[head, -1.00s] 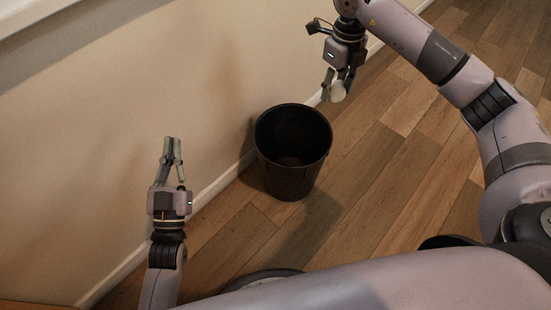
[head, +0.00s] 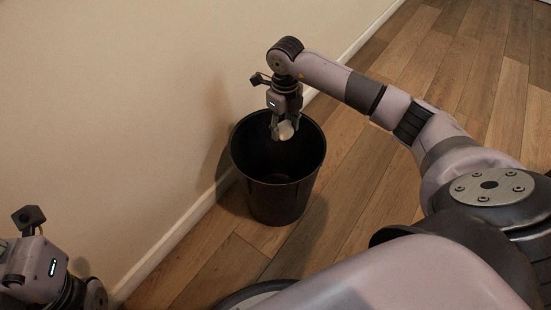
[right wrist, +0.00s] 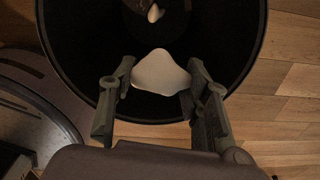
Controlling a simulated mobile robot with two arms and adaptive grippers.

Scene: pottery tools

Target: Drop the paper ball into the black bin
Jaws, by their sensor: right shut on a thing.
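The bin stands upright on the floor by the wall. In the right wrist view, the paper ball (right wrist: 160,73) sits between the two fingertips, with the dark bin (right wrist: 75,40) behind it. My left gripper's body (head: 38,268) shows at the lower left, but its fingers are out of frame.
A small pale thing (right wrist: 154,13) shows inside the bin in the right wrist view; I cannot tell what it is. A beige wall (head: 120,110) with a white skirting board runs close behind the bin. The wooden floor (head: 470,90) to the right is clear.

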